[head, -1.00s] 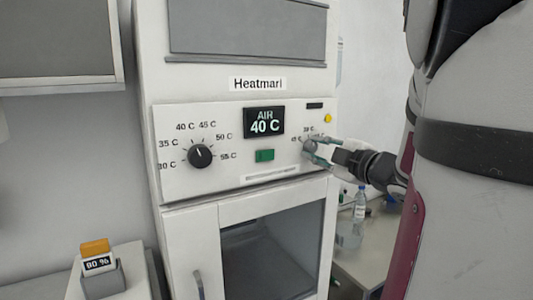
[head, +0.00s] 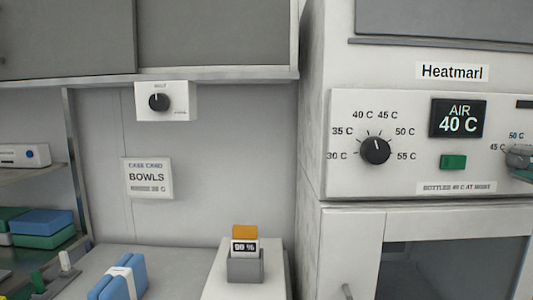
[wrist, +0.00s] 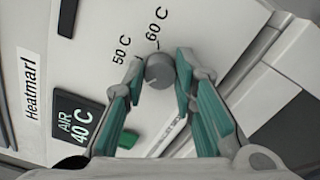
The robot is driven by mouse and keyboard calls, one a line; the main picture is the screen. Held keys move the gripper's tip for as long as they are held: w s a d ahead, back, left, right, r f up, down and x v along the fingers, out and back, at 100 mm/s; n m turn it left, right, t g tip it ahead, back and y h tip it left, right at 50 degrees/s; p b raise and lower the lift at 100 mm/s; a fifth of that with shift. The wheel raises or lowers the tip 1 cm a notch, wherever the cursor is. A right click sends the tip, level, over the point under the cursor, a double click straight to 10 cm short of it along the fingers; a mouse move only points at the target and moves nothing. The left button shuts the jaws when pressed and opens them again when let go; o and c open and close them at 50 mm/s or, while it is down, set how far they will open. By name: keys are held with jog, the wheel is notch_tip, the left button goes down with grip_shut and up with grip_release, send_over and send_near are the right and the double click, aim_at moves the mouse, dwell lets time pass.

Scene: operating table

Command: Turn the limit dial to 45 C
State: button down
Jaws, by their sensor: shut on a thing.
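The limit dial (wrist: 160,72) is a small grey knob on the white Heatmarl front, with 50 C and 60 C marks visible beside it in the wrist view. My gripper (wrist: 161,62) is shut on it, one teal-padded finger on each side. In the head view the limit dial (head: 519,157) sits at the right edge, partly cut off, with 45 C and 50 C marks near it. Its pointer direction is hidden. A larger black dial (head: 375,150) on the left of the panel points up and left, near 40 C. The display (head: 458,118) reads AIR 40 C.
A green button (head: 453,162) lies below the display. A label (head: 456,187) reads BOTTLES 45 C AT MOST. A case card (head: 148,178) on the wall reads BOWLS, 38 C or similar. A small wall dial (head: 159,102) is above it.

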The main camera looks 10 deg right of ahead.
jog(key=shift+f+n+b, duration=0.15)
jog(key=shift+n+b, duration=0.2)
jog(key=shift+n, duration=0.15)
jog(key=c, duration=1.3)
grip_release()
jog(key=v, duration=1.2)
